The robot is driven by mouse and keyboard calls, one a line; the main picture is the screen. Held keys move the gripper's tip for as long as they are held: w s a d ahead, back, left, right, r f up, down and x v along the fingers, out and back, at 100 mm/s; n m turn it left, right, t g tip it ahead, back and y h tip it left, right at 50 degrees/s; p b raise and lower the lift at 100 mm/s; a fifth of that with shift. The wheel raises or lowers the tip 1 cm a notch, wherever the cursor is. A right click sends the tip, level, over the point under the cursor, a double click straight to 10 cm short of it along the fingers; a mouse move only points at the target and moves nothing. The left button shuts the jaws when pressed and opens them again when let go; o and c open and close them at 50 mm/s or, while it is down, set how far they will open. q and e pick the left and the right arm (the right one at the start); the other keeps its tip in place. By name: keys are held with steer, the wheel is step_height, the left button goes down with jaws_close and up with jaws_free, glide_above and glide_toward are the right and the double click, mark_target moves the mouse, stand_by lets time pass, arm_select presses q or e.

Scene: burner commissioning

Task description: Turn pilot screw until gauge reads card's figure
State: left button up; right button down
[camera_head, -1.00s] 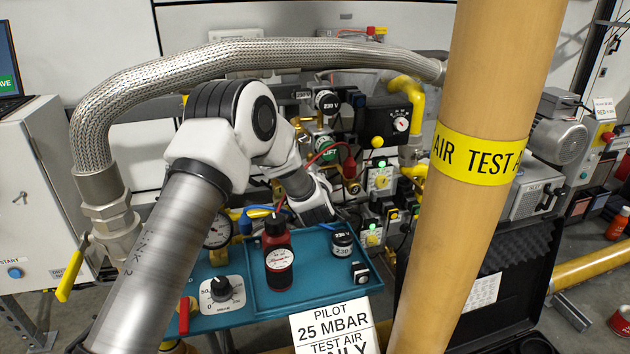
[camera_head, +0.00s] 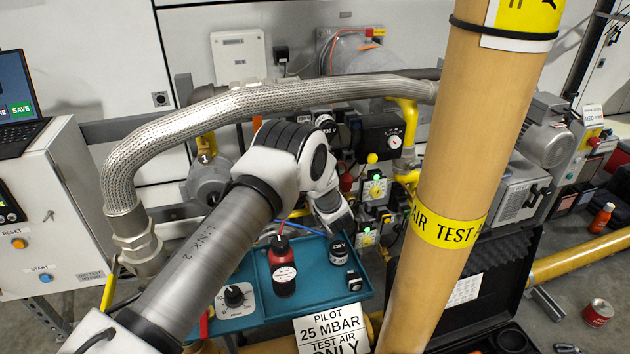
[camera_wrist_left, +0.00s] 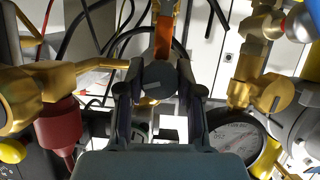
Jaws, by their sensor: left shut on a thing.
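The card (camera_head: 330,330) reads "PILOT 25 MBAR, TEST AIR ONLY" at the bottom of the head view. My left gripper (camera_wrist_left: 168,88) is shut on a dark round piece (camera_wrist_left: 160,78) with a line across its face, possibly the pilot screw; I cannot be sure. An orange and brass stem rises behind it. A gauge with a white dial (camera_wrist_left: 235,138) is partly hidden at lower right in the left wrist view; its needle cannot be read. In the head view my left arm hides the fingertips and the gauge. My right gripper is not in view.
A teal tray (camera_head: 318,308) holds a red bottle (camera_head: 283,268), a dark 230 V piece (camera_head: 339,248) and a dial knob (camera_head: 236,297). A thick yellow-banded post (camera_head: 440,170) stands at right. A braided hose (camera_head: 250,100) arches over my arm.

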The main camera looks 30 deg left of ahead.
arm_select(q)
steer(key=shift+r+m+g+y+p, duration=0.15)
steer(key=shift+m+g+y+p, duration=0.2)
steer(key=shift+m, duration=0.25)
steer(key=shift+w+m+g, duration=0.1)
steer(key=shift+m+g, duration=0.25)
steer(key=shift+m, duration=0.25)
steer(key=shift+f+m+g+y, duration=0.2)
steer(key=shift+m+g+y, duration=0.2)
steer(key=shift+m+y, duration=0.35)
steer(key=shift+m+b, duration=0.6)
steer(key=shift+m, duration=0.15)
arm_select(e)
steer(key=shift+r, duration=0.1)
arm_select(q)
steer(key=shift+r+g+y, duration=0.1)
steer(key=shift+g+y, duration=0.2)
jaws_close()
steer(key=o, duration=1.2)
jaws_free()
steer(key=shift+c, duration=0.2)
steer(key=v, duration=1.2)
